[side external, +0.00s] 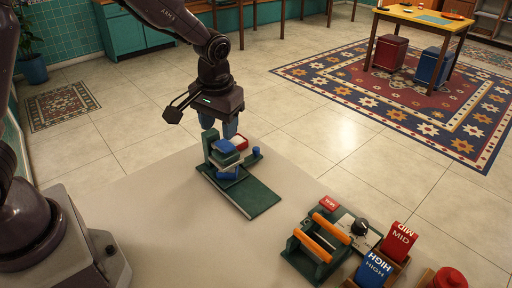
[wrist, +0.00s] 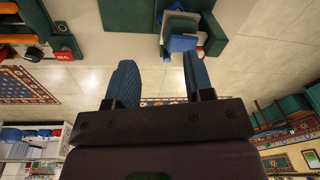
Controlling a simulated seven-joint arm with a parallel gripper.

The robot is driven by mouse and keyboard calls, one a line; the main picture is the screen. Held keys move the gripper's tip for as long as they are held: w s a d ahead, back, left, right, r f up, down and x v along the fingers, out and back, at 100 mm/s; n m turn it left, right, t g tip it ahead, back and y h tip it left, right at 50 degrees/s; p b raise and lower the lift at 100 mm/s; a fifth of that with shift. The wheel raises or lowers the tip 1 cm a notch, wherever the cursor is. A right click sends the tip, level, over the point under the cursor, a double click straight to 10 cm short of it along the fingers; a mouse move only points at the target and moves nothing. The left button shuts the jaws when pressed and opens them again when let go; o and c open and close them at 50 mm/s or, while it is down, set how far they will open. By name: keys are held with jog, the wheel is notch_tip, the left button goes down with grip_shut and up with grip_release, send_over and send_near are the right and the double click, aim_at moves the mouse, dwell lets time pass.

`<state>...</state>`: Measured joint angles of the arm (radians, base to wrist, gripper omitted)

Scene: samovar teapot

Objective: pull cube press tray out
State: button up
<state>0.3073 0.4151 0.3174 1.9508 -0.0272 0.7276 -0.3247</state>
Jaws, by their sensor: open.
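The cube press (side external: 256,200) is a green device on a flat green base plate, standing on the pale table. It has an upright back, a green block on top, and blue parts above and below that block. A blue knob (side external: 256,151) sits at its right side. I cannot tell which part is the tray. My gripper (side external: 220,128) is open, above and just behind the press, with its blue fingers pointing down. In the wrist view my gripper (wrist: 156,78) shows empty fingers apart, with the press (wrist: 205,45) beyond them at the top.
A device with orange rollers (side external: 325,230) and a dark dial stands to the right, with a red SEAL block (side external: 329,203) behind it. A blue HIGH block (side external: 373,268) and a red MID block (side external: 398,241) stand near the front right. The table left of the press is clear.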

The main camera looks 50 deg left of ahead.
aim_at(256, 148)
jog(key=w+a+f+n+t+y, duration=0.2)
jog(key=w+f+n, duration=0.3)
jog(key=w, duration=0.7)
jog(key=x, duration=1.3)
